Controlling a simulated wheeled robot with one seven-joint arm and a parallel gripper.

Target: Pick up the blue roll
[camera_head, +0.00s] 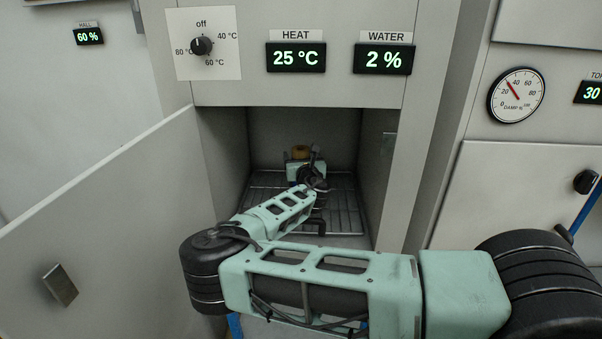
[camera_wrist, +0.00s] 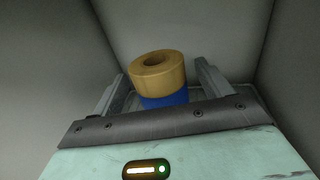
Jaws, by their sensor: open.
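The blue roll (camera_wrist: 166,99) stands upright in the wrist view, with a tan ring (camera_wrist: 158,74) with a central hole on top of it. Only a band of blue shows below the ring; its lower part is hidden by my gripper's body. My gripper (camera_wrist: 160,82) is open, with one finger on each side of the roll and ring. Whether the fingers touch the roll cannot be told. In the head view, the tan ring (camera_head: 301,152) shows just beyond my gripper (camera_head: 303,162), deep in the open chamber; the blue is hidden there.
The chamber (camera_head: 226,150) has close side walls, a back wall and a wire rack (camera_head: 345,215) as its floor. Its door (camera_head: 100,220) stands open at the left. Above are a dial (camera_head: 201,46) and displays reading 25 °C (camera_head: 296,58) and 2 % (camera_head: 384,59).

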